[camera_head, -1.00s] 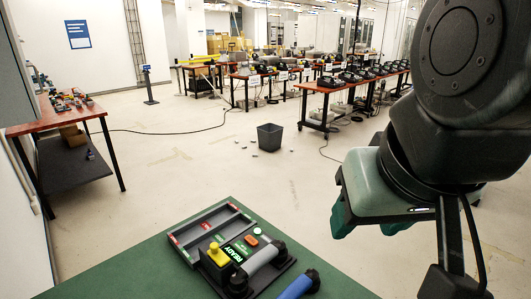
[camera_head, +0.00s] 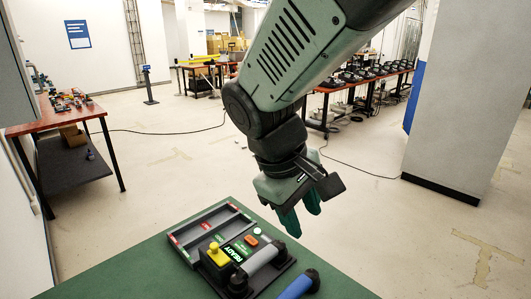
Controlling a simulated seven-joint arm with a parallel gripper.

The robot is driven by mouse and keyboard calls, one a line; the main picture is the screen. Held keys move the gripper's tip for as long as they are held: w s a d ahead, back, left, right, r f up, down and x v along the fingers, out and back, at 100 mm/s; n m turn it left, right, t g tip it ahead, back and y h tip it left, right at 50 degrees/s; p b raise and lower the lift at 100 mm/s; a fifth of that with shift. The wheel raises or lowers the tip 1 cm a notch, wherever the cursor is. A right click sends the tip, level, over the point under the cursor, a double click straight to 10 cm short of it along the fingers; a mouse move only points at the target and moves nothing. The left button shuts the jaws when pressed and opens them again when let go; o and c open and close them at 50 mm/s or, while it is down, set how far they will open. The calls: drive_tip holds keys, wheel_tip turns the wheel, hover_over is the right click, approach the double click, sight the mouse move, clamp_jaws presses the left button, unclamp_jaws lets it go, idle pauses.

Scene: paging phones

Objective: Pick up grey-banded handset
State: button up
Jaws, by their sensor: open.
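A handset with a grey middle band and black ends (camera_head: 262,262) lies in a dark cradle beside the green READY screen (camera_head: 237,250), on the green table (camera_head: 150,265). A second handset with a blue band (camera_head: 297,288) lies to its right, cut off by the bottom edge. My gripper (camera_head: 301,217) points down, with green fingers apart and nothing between them. In the picture it is above and to the right of the grey-banded handset, and does not appear to touch it.
A grey divided tray (camera_head: 176,243) stands behind the console, which carries a yellow knob (camera_head: 214,248) and an orange button (camera_head: 251,240). A wooden table (camera_head: 58,117) with small parts is at left, a pillar (camera_head: 462,100) at right. The green table's left part is clear.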

drive_tip(key=w+a+f+n+t+h, duration=0.1)
drive_tip(key=w+a+f+n+h, duration=0.35)
drive_tip(key=a+f+n, duration=0.4)
drive_tip(key=n+t+h, duration=0.2)
drive_tip(key=n+t, duration=0.5)
drive_tip(key=n, duration=0.3)
approach(243, 269)
drive_tip(key=x, duration=0.4)
drive_tip(key=shift+s+f, duration=0.25)
drive_tip(key=shift+f, duration=0.1)
drive_tip(key=shift+r+x, duration=0.2)
drive_tip(key=shift+x, duration=2.55)
drive_tip(key=shift+w, duration=0.15)
drive_tip(key=c, duration=0.7)
clamp_jaws()
drive_tip(key=shift+r, duration=0.15)
